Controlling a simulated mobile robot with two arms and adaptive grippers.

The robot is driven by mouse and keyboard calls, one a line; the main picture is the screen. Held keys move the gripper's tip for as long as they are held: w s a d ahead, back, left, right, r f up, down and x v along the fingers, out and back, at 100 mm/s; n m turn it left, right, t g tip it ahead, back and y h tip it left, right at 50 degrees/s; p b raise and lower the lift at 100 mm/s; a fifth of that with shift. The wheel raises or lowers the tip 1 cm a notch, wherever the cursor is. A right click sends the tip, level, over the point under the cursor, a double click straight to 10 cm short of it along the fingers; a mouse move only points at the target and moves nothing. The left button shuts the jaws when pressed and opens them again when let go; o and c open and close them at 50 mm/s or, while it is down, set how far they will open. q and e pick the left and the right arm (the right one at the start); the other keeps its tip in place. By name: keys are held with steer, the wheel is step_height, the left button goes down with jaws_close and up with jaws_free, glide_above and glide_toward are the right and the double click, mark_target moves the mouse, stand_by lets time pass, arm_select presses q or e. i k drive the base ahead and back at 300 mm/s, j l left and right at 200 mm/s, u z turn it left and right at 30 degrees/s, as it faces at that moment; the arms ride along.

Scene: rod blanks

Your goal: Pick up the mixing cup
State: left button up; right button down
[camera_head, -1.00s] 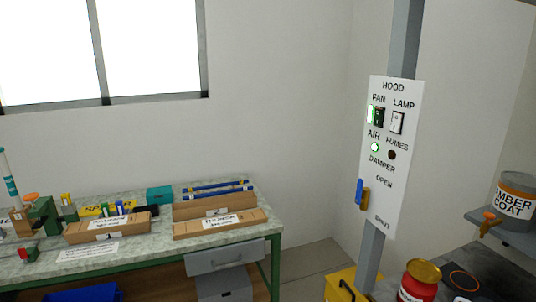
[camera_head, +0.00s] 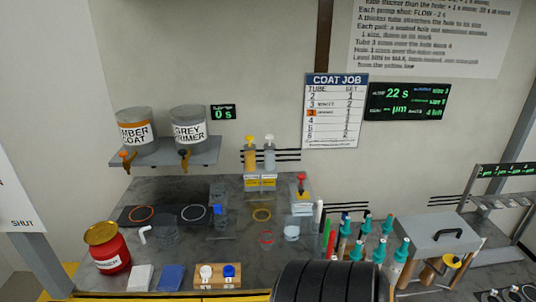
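Several clear vessels stand on the dark grey bench (camera_head: 120,190), and I cannot tell for sure which is the mixing cup.
A shelf (camera_head: 203,157) holds the amber coat tank (camera_head: 137,133) and grey primer tank (camera_head: 188,128). A red can (camera_head: 107,252) stands at left. Teal-capped tubes (camera_head: 345,235) crowd the right. A dark ribbed shape (camera_head: 335,285), unclear to me, fills the bottom middle.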

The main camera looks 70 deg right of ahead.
mark_target(266, 237)
steer(key=z, duration=2.25)
